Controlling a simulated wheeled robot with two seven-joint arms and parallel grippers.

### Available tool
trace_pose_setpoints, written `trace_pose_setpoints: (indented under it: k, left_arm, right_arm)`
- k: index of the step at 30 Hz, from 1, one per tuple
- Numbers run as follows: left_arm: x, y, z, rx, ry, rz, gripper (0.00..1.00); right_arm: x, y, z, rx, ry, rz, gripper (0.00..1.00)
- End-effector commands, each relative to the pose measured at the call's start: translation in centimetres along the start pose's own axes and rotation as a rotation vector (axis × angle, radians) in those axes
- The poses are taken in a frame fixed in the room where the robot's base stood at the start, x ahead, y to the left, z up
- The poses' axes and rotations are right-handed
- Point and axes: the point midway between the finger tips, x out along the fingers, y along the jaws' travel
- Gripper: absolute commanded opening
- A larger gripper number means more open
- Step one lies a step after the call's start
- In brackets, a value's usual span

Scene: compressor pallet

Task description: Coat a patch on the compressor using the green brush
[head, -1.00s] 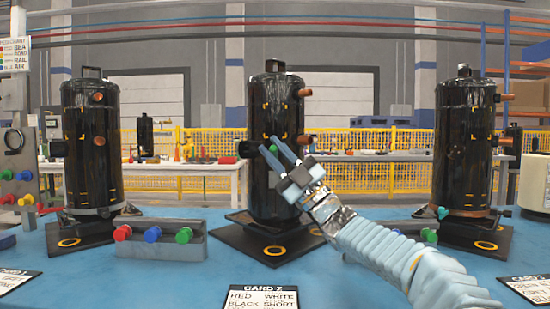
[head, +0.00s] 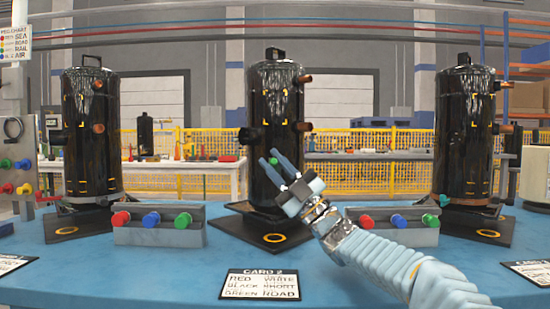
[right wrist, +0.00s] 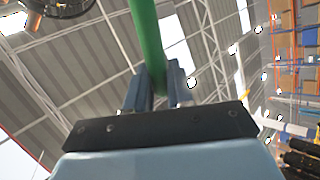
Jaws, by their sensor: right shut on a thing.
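Three black upright compressors stand on dark pallets: left (head: 88,150), middle (head: 268,110) and right (head: 462,150). Each has small yellow corner marks on its front. My right gripper (head: 276,168), in front of the middle compressor's lower half, is shut on the green brush. In the right wrist view the green handle (right wrist: 147,45) runs upward from between the fingers (right wrist: 153,92). The bristles cannot be made out. My left gripper is not in view.
A grey rack (head: 150,234) with red, blue and green knobs stands on the blue table (head: 170,275) at left. A similar rack (head: 415,235) is partly behind my right arm. Card 2 (head: 259,284) lies at the front middle. A knobbed panel (head: 20,168) stands far left.

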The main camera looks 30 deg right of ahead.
Motion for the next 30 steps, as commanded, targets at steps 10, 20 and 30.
trace_pose_setpoints:
  k: [10, 20, 30]
  left_arm:
    - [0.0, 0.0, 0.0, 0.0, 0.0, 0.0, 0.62]
    - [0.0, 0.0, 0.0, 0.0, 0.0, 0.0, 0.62]
    - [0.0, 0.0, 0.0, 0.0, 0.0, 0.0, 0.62]
  right_arm:
    - [-0.2, -0.2, -0.1, -0.001, 0.001, 0.001, 0.0]
    - [-1.1, -0.9, -3.4, -0.001, 0.002, 0.0, 0.0]
    - [-1.7, -1.5, -5.6, -0.001, 0.001, 0.0, 0.0]
